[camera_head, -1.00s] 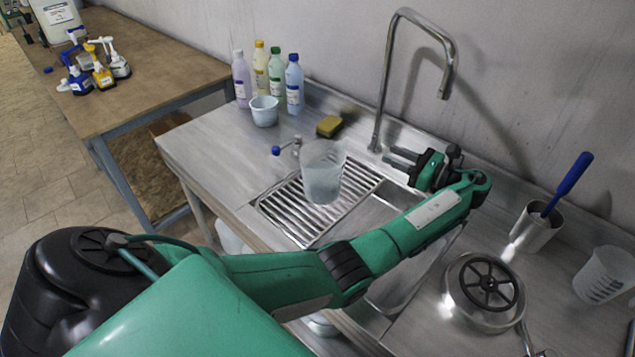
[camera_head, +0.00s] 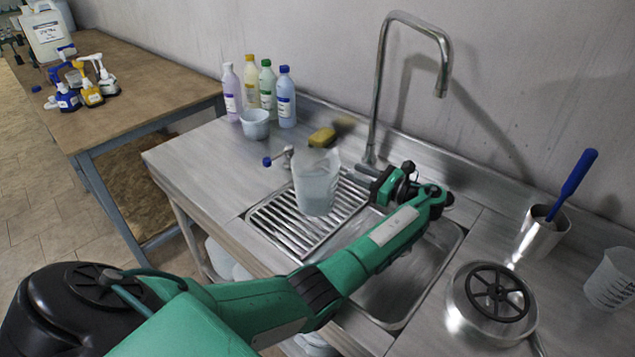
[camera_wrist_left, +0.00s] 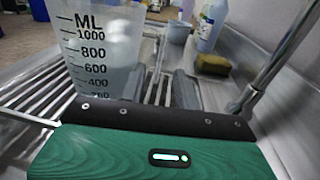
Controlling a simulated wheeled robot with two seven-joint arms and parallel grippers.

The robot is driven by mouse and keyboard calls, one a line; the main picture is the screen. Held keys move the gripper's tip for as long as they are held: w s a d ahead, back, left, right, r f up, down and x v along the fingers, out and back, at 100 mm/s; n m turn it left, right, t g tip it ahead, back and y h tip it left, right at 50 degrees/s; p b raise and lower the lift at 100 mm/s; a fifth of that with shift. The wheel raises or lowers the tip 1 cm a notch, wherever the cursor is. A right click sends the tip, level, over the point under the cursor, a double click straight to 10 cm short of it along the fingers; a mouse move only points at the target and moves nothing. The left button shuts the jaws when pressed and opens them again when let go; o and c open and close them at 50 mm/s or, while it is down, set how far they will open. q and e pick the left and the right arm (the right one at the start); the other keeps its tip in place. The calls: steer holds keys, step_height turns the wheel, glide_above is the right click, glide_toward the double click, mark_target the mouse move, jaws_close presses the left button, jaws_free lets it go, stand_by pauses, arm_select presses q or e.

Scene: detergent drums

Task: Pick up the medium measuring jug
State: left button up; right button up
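A translucent measuring jug (camera_head: 316,183) stands upright on the slatted drainer left of the sink basin. In the left wrist view the jug (camera_wrist_left: 95,55) is close on the left, with ML marks up to 1000. My left gripper (camera_head: 364,172) is just right of the jug in the head view, with a gap between its fingers. In the left wrist view the gripper (camera_wrist_left: 162,85) has two grey fingers apart with nothing between them; the jug is beside them. Another graduated jug (camera_head: 611,280) stands at the far right, and a small pale-blue jug (camera_head: 255,125) near the bottles. My right gripper is not seen.
The tall tap (camera_head: 379,90) rises behind the gripper, with a yellow sponge (camera_head: 322,137) left of its base. Several bottles (camera_head: 266,88) stand along the wall. A steel pot with a black wheel (camera_head: 489,300) and a steel cup (camera_head: 538,235) are at right.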

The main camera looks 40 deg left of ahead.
arm_select(q)
steer(key=a+p, duration=0.1)
steer(key=a, duration=0.4)
steer(key=shift+a+r, duration=0.1)
steer(key=shift+a, duration=0.3)
steer(key=c, duration=0.7)
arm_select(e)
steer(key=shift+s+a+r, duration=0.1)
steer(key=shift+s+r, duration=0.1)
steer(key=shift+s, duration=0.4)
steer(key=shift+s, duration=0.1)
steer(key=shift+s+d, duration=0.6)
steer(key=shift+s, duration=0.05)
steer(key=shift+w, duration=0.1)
